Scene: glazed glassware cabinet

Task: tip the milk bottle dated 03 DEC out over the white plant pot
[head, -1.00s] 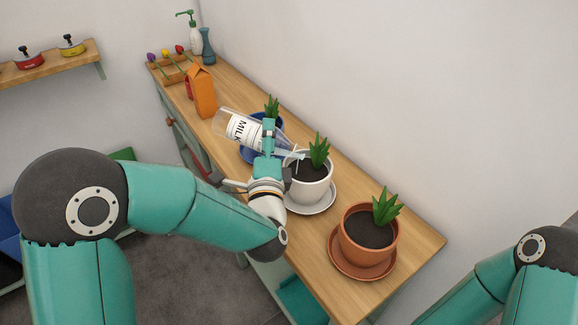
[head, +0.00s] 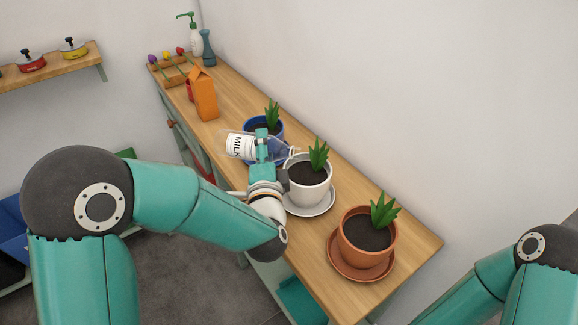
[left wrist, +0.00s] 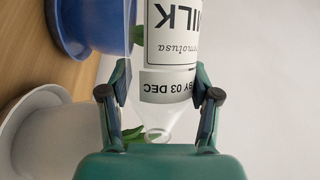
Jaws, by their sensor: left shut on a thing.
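The milk bottle (head: 240,145) is clear glass with a white MILK label. My left gripper (head: 262,138) is shut around it and holds it lying nearly level above the bench. Its neck points right, toward the rim of the white plant pot (head: 309,195). In the left wrist view the bottle (left wrist: 172,55) sits between the fingers, and its label reads 03 DEC upside down. The white pot (left wrist: 45,140) is at the left there. I see no milk stream and cannot tell what is left inside. My right gripper is out of view.
A blue pot (head: 277,127) stands behind the bottle and a terracotta pot (head: 366,245) nearer, on the wooden bench (head: 408,248). An orange carton (head: 203,95), a blue vase (head: 208,48) and a pump bottle (head: 193,38) stand farther back. A wall runs along the right.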

